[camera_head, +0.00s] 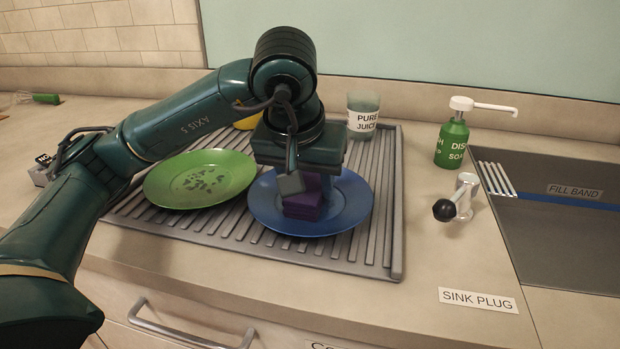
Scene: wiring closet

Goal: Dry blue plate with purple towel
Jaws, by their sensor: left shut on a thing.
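The blue plate (345,211) lies flat on the ribbed grey drying rack (396,190), right of the middle of the rack. The purple towel (303,203) is a small folded block on the middle of the plate, and looks to be touching it. My left gripper (303,184) comes down over the plate and is shut on the towel. The gripper and its wrist hide the back part of the plate and the top of the towel. No water marks can be made out on the visible blue surface. My right gripper is not in view.
A green plate (225,180) with dark spots lies on the rack at left, close to the blue plate. A juice glass (362,115), a green soap bottle (453,142), a tap handle (459,200) and the sink (560,225) are behind and right. The front counter is clear.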

